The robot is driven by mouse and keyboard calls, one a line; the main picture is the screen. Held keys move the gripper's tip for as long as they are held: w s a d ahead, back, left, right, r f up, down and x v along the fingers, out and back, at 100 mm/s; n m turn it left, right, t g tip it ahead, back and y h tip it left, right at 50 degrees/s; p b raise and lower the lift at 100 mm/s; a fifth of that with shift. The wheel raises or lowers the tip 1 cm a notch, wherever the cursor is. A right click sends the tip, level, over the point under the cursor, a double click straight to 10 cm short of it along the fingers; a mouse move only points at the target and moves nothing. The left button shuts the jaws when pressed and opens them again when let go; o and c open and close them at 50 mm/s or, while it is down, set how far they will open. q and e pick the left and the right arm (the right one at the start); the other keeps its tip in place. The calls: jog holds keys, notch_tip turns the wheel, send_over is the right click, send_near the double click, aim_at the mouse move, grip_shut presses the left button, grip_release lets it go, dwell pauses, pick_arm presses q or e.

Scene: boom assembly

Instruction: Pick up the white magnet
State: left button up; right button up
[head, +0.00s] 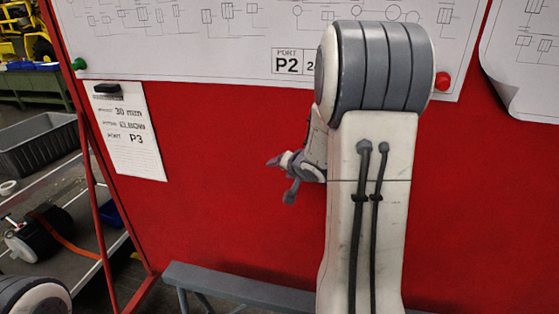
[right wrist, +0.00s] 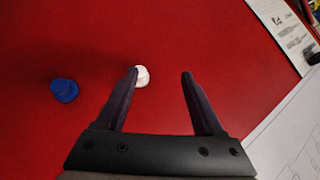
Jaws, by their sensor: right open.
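The white magnet (right wrist: 142,77) is a small round knob on the red board in the right wrist view. It shows beside the inner edge of the left finger's tip, partly behind that finger. I cannot tell whether they touch. My right gripper (right wrist: 160,72) is open, with nothing held between its fingers. It also shows in the head view (head: 281,178), in front of the red board, its fingers pointing left. In the head view I do not see the white magnet; my arm covers part of the board. My left gripper is out of view.
The red board (head: 230,220) carries a large drawing (head: 200,40) and a note (head: 130,135) under a black clip. A green magnet (head: 79,64) and a red magnet (head: 442,81) sit on it. A blue magnet (right wrist: 64,90) lies left of the white one. A grey bench (head: 250,289) stands below.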

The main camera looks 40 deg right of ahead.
jog(key=s+d+m, duration=0.2)
jog(key=d, duration=0.3)
jog(key=shift+t, duration=0.5)
jog(key=x, duration=0.3)
jog(key=p+x, duration=0.1)
jog(key=x, duration=0.6)
jog(key=shift+w+d+p, duration=0.15)
jog(key=shift+d+p, duration=0.2)
jog(key=shift+d, duration=0.05)
grip_shut()
